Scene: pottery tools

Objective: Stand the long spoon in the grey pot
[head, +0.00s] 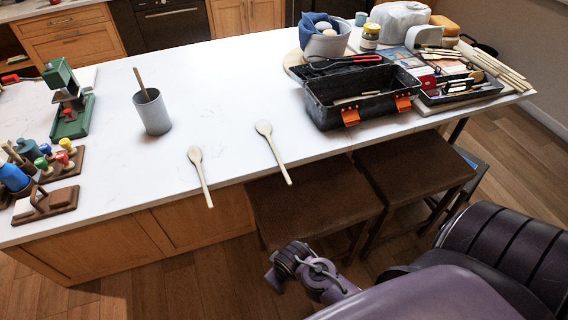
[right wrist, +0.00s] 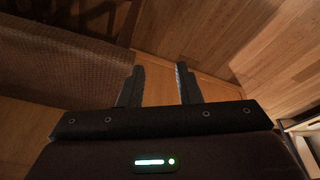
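Two pale wooden spoons lie on the white table. The right one looks somewhat longer. The grey pot (head: 153,115) stands upright further back and to the left, with a thin wooden handle (head: 141,84) standing in it. My right gripper (right wrist: 160,72) is open and empty in the right wrist view, with wooden floor and panelling behind its fingers. In the head view my right arm is low, in front of the table and apart from the spoons. My left gripper is not in view.
A black toolbox (head: 350,107) with orange latches and a tray of tools (head: 459,88) fill the table's right side. A green press (head: 70,102) and stamp racks (head: 50,203) stand at left. Brown stools (head: 310,193) sit under the front edge. The table around the spoons is clear.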

